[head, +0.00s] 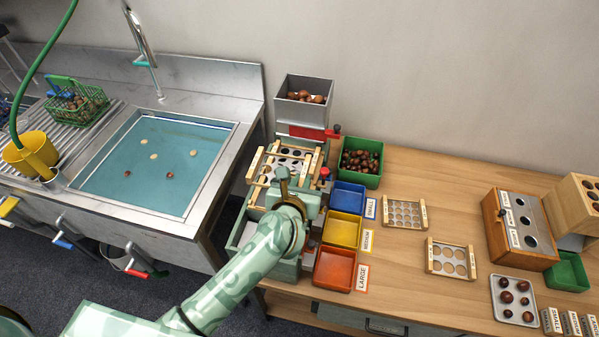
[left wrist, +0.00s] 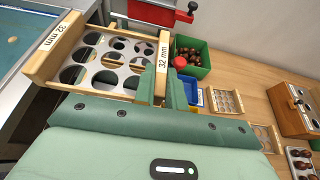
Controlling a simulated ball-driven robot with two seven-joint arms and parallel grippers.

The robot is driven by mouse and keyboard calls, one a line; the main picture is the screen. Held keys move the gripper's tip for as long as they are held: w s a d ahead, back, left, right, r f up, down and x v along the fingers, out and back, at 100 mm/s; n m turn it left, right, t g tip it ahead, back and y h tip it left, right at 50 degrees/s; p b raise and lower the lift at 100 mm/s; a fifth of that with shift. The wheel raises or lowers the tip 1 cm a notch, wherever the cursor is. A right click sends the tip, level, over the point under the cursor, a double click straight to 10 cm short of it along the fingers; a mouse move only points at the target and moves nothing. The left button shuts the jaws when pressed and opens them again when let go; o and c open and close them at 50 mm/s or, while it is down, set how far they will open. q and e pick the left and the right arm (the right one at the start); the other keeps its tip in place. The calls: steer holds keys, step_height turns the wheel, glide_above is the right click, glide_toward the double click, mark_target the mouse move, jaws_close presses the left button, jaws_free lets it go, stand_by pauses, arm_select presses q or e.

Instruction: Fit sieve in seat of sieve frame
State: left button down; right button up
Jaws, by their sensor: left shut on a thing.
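The sieve (head: 283,165) is a steel plate with large round holes between two wooden rails. It is over the sieve frame, a pale green stand (head: 287,270) below the grey hopper. In the left wrist view the sieve (left wrist: 96,68) has a "32 mm" label on each rail. My left gripper (head: 284,176) is shut on the sieve's near right rail; its green fingers also show in the left wrist view (left wrist: 170,92). The sieve looks slightly turned. The seat is mostly hidden under sieve and arm, so I cannot tell whether they touch. My right gripper is out of view.
The hopper (head: 304,103) holds chestnuts above a red-handled gate. Blue (head: 349,198), yellow (head: 342,230) and orange (head: 335,268) trays stand right of the frame. Two other sieves (head: 405,213) (head: 451,259) lie on the table. The sink (head: 155,165) is at left.

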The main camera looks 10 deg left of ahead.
arm_select(q)
steer(key=shift+s+d+f, duration=0.2)
steer(key=shift+d+f, duration=0.05)
steer(key=shift+f, duration=0.4)
step_height(320, 180, down, 6)
steer(key=b, duration=0.6)
steer(key=shift+r, duration=0.1)
steer(key=shift+f, duration=0.35)
steer(key=shift+f+b, duration=0.25)
steer(key=shift+b, duration=0.05)
